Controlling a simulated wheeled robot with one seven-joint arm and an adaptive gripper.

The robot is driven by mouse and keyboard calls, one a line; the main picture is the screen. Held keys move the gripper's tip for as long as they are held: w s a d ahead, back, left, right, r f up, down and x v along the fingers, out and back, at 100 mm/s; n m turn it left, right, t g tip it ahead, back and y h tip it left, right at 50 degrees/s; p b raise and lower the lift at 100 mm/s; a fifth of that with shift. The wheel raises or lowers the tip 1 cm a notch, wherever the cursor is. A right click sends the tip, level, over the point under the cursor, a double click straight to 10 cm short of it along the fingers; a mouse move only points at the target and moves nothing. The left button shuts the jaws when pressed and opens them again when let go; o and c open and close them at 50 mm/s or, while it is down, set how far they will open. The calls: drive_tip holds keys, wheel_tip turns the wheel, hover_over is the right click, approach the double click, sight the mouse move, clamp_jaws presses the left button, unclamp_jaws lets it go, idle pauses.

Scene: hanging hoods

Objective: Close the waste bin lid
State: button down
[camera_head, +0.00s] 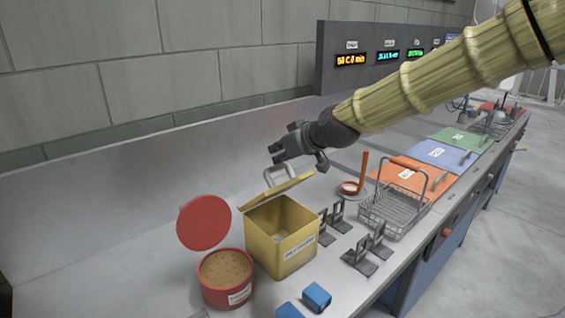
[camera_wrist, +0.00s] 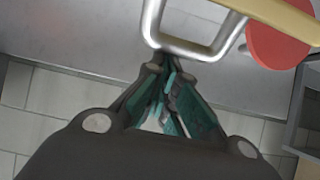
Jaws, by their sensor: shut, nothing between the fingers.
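The yellow waste bin (camera_head: 284,243) stands on the steel counter with its lid (camera_head: 277,191) raised and tilted above the opening. A metal loop handle (camera_head: 279,174) stands on the lid. My gripper (camera_head: 274,155) is shut and empty, just above and behind the handle in the head view. In the wrist view my gripper (camera_wrist: 166,75) has its fingertips close to the handle (camera_wrist: 188,48); I cannot tell if they touch. An edge of the yellow lid (camera_wrist: 275,15) shows at the top right there.
A red tub (camera_head: 228,281) with its red lid (camera_head: 204,222) raised stands left of the bin. Metal holders (camera_head: 338,214), a wire basket (camera_head: 395,208) and an orange upright stand (camera_head: 362,175) are to the right. Blue blocks (camera_head: 316,297) lie in front. A wall rises behind.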

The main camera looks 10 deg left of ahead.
sight(281, 164)
drive_tip(key=shift+s+d+f+b, duration=0.15)
drive_tip(key=shift+d+f+b, duration=0.2)
drive_tip(key=shift+f+b, duration=0.3)
drive_tip(key=b, duration=0.2)
drive_tip(key=s+d+f+t+y+b, duration=0.1)
drive_tip(key=shift+s+d+y+b, duration=0.2)
drive_tip(key=shift+y+b, duration=0.1)
drive_tip(key=shift+b, duration=0.1)
drive_tip(key=s+d+f+t+y+b, duration=0.2)
drive_tip(key=b, duration=0.5)
drive_tip(key=shift+d+f+b, duration=0.3)
drive_tip(key=shift+b, duration=0.05)
drive_tip(key=shift+t+y, duration=0.8)
drive_tip(key=shift+y, duration=0.1)
drive_tip(key=shift+s+d+f+b, duration=0.45)
drive_tip(key=shift+f+b, duration=0.25)
drive_tip(key=shift+b, duration=0.6)
drive_tip(key=shift+s+d+f+b, duration=0.4)
drive_tip(key=shift+f+b, duration=0.3)
drive_tip(key=shift+b, duration=0.6)
drive_tip(key=shift+s+d+f+b, duration=0.35)
drive_tip(key=shift+d+f+b, duration=0.25)
drive_tip(key=shift+b, duration=0.7)
drive_tip(key=shift+a+f, duration=0.1)
drive_tip(key=shift+f, duration=0.05)
